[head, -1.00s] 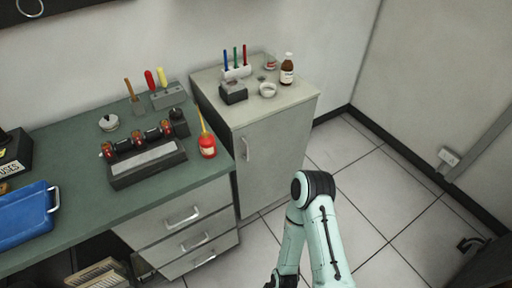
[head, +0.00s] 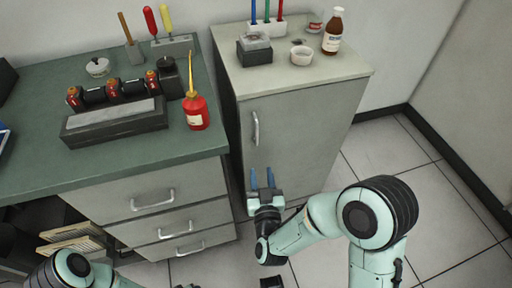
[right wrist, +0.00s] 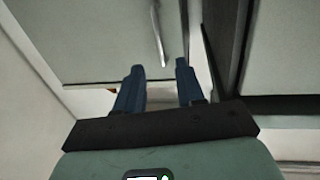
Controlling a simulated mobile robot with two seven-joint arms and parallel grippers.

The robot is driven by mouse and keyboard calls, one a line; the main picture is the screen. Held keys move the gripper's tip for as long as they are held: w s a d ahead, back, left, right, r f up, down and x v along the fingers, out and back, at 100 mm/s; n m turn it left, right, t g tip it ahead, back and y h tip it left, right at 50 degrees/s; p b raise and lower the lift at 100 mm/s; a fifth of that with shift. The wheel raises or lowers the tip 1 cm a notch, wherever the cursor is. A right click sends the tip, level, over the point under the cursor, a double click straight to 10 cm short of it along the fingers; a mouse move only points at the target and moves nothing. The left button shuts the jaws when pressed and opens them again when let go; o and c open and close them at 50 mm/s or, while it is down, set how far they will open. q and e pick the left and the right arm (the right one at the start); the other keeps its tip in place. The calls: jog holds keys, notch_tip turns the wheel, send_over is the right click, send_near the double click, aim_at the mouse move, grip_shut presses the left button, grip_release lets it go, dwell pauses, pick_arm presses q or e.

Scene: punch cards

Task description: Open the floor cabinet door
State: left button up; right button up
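The floor cabinet (head: 300,75) is a grey box with a pale top, standing right of the green workbench. Its front door (head: 300,135) looks shut. A vertical metal handle (head: 255,128) sits near the door's left edge. My right gripper (head: 262,177) is open and empty, its blue fingers in front of the lower door, below the handle. In the right wrist view the door (right wrist: 100,35) and handle (right wrist: 159,38) lie beyond the two parted fingers (right wrist: 159,73), apart from them.
The workbench (head: 40,175) with drawers (head: 150,195) stands close left of the door. A red oil can (head: 196,110) sits near its edge. Tiled floor (head: 440,225) is free at the right.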

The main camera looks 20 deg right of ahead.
send_near(257, 134)
jog(key=w, duration=0.2)
jog(key=w+b, duration=0.1)
jog(key=w, duration=0.1)
jog(key=w+d, duration=0.1)
jog(key=w, duration=0.1)
jog(key=shift+w+d+f, duration=0.1)
jog(key=shift+w+f, duration=0.2)
jog(key=shift+w, duration=0.1)
pick_arm(q)
jog(key=shift+s+a+f+g+b, duration=0.15)
jog(key=shift+s+f, duration=0.1)
jog(key=shift+f, duration=0.5)
jog(key=shift+s+a+f+g+b, duration=0.15)
jog(key=shift+s+f, duration=0.05)
jog(key=shift+f, duration=0.5)
pick_arm(e)
jog(key=shift+w+d, duration=0.1)
jog(key=shift+w, duration=0.6)
grip_shut()
